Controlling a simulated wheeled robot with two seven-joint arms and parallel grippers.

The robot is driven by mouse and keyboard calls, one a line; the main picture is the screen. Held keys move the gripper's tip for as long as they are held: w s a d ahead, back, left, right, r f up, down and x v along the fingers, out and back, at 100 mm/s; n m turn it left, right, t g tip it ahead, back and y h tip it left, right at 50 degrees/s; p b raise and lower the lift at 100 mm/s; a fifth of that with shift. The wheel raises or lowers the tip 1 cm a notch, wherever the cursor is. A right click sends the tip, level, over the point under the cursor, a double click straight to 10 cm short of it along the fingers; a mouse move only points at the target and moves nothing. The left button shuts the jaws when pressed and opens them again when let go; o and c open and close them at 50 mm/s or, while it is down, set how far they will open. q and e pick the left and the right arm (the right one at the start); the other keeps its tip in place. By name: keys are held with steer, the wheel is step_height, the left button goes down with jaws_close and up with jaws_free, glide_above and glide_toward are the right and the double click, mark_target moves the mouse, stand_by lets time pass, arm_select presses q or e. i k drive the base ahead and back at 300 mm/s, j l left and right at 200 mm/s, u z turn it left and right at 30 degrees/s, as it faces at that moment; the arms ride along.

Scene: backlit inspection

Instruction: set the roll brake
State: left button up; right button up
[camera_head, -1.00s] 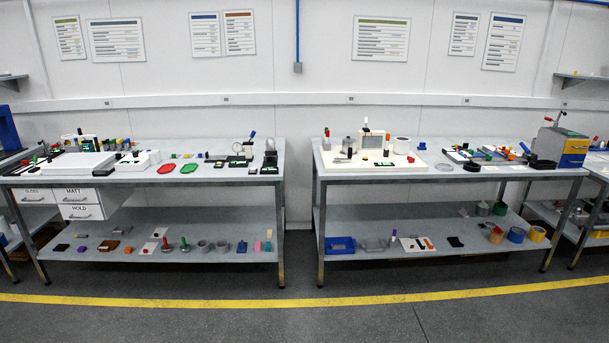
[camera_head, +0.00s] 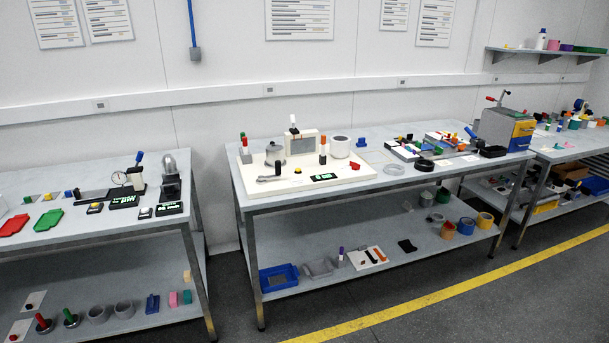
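I cannot tell for certain which object is the roll brake. A grey box unit (camera_head: 497,127) with a blue and yellow front stands at the right end of the middle bench. A lever with a red knob (camera_head: 491,98) sticks up from its top, and its setting is too small to read. On the left bench, a dark stand with a grey curved top (camera_head: 170,178) stands near the right edge, with a blue-handled lever beside it. Neither of my grippers is in view.
The middle bench (camera_head: 225,171) holds a cream board (camera_head: 240,184) with several small parts. Tape rolls and a blue tray (camera_head: 278,278) lie on its lower shelf. A gap separates it from the left bench (camera_head: 75,243). Grey floor (camera_head: 420,310) with a yellow line is clear in front.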

mark_target(355, 166)
steer(key=i+j+z, duration=0.15)
steer(key=i+z, duration=0.25)
steer(key=i, duration=0.15)
steer(key=i+j+z, duration=0.1)
steer(key=z, duration=0.6)
steer(key=i+j, duration=0.05)
steer(key=i, duration=0.05)
